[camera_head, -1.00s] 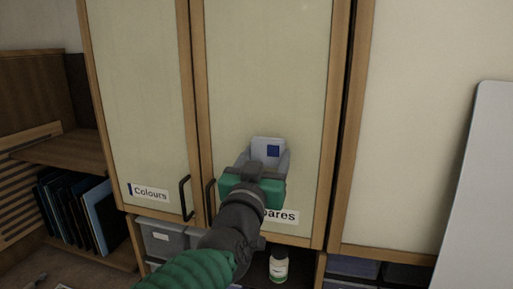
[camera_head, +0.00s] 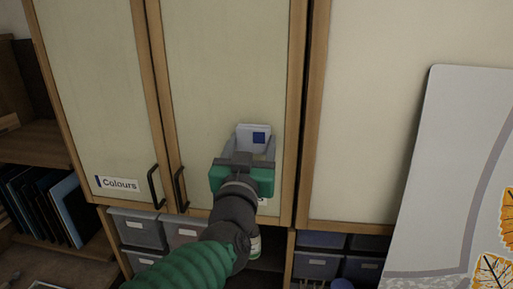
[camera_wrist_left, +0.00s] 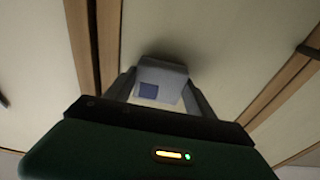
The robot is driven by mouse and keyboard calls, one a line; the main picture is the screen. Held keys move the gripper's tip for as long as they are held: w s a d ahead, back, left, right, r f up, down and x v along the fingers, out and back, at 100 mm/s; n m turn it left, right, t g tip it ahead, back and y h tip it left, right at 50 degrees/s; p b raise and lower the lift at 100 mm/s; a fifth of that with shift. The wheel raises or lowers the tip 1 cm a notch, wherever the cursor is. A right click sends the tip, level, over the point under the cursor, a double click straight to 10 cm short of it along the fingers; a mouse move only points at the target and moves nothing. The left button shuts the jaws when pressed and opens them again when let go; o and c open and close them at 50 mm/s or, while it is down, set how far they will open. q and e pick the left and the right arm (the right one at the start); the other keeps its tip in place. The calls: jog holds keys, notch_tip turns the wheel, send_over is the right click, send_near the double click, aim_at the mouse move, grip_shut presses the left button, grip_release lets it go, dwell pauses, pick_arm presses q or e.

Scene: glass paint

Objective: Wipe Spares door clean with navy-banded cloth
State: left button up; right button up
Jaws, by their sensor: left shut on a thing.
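The Spares door (camera_head: 215,60) is a pale panel in a wooden frame, in the middle of the head view. Its label is almost wholly hidden behind my gripper. My left gripper (camera_head: 254,148) is shut on a pale cloth (camera_head: 253,131), which bears a navy square and is held flat-looking in front of the door's lower part. In the left wrist view the cloth (camera_wrist_left: 170,82) sits between the fingers of my left gripper (camera_wrist_left: 160,88), with dark shading on the panel beyond it. I cannot tell whether it touches the panel. My right gripper is not in view.
The Colours door (camera_head: 95,80) is on the left. Dark handles (camera_head: 179,188) stick out near the door edges. Grey bins (camera_head: 137,231) and a partly hidden bottle (camera_head: 255,243) stand below. A grey board with leaf shapes (camera_head: 450,150) leans at the right. Dark folders (camera_head: 40,200) stand lower left.

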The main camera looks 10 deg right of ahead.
aim_at(215, 134)
pick_arm(q)
jog(key=shift+w+a+f+b, duration=0.2)
jog(key=shift+a+b, duration=0.1)
jog(key=shift+a, duration=0.2)
jog(key=shift+w+a+r, duration=0.15)
jog(key=shift+a, duration=0.35)
jog(key=a+b, duration=0.1)
jog(key=w+a+b, duration=0.1)
jog(key=a+b, duration=0.1)
jog(key=shift+a, duration=0.2)
jog(key=b, duration=0.1)
jog(key=a+b, duration=0.2)
jog(key=b, duration=0.1)
jog(key=shift+w+a+f, duration=0.15)
jog(key=shift+w+f, duration=0.1)
jog(key=shift+w, duration=0.15)
jog(key=shift+w+a+r+b, duration=0.15)
jog(key=shift+a+r+b, duration=0.05)
jog(key=shift+a+b, duration=0.2)
jog(key=shift+r, duration=0.1)
